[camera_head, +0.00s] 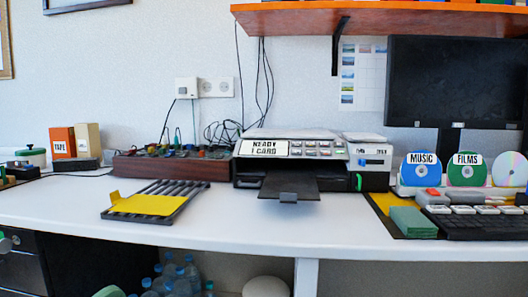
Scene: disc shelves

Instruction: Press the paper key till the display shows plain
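A black and grey printer (290,158) stands on the white desk near the middle of the head view. Its display (264,148) reads "READY 1 CARD", so it shows card, not plain. A block of small keys (318,149) sits just right of the display on the sloped front panel. The key labels are too small to read, so I cannot tell which one is the paper key. A dark output tray (289,184) sticks out of the printer's front.
A dark rack with a yellow piece (145,204) lies left of the printer. A brown box of cables (172,168) stands behind it. Discs (421,169), a green stack (413,222) and a keyboard (482,224) are at the right. An orange shelf (380,17) hangs above.

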